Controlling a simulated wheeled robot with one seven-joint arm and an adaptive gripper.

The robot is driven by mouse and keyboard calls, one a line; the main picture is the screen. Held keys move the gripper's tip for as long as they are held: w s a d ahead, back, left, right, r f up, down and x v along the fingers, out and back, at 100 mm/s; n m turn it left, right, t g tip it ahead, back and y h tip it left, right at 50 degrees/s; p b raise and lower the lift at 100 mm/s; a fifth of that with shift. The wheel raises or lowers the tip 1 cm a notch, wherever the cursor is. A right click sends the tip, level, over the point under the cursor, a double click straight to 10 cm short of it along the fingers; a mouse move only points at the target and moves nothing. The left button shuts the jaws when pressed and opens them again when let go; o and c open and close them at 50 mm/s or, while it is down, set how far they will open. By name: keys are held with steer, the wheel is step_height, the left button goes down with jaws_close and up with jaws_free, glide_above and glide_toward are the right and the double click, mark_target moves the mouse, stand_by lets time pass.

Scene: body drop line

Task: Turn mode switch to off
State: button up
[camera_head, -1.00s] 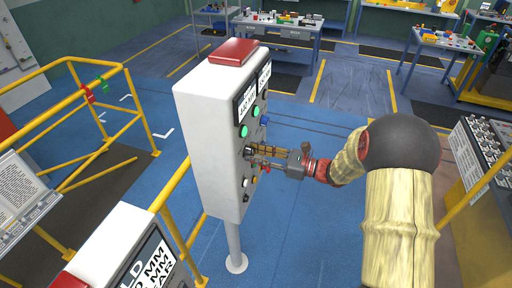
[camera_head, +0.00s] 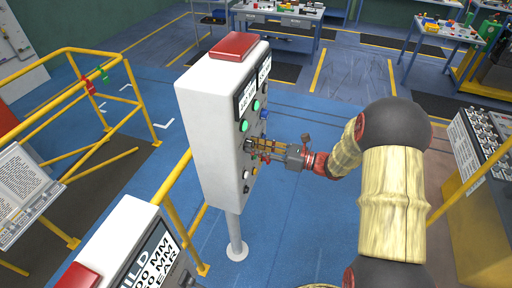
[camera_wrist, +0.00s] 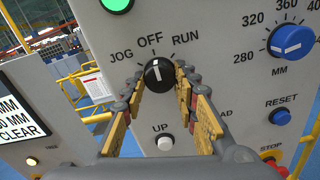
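The mode switch (camera_wrist: 158,76) is a round black knob with a white mark, on the grey control panel (camera_wrist: 70,140). Its labels read JOG, OFF and RUN, and the white mark points up towards OFF. My gripper (camera_wrist: 160,82) has its two yellow-padded fingers on either side of the knob, with a slim gap showing at the right. I cannot tell whether the left finger touches it. The fingers are apart. In the head view my gripper (camera_head: 262,148) reaches the panel's front face from the right, and the switch is mostly hidden there.
Close around the switch are a white UP button (camera_wrist: 165,143), a blue dial (camera_wrist: 292,41), a blue RESET button (camera_wrist: 280,117) and a green button (camera_wrist: 117,4). Yellow rails (camera_head: 160,200) stand left of the white panel box (camera_head: 208,130).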

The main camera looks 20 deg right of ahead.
steer(key=o, duration=0.4)
steer(key=shift+o, duration=0.2)
steer(key=v, duration=1.2)
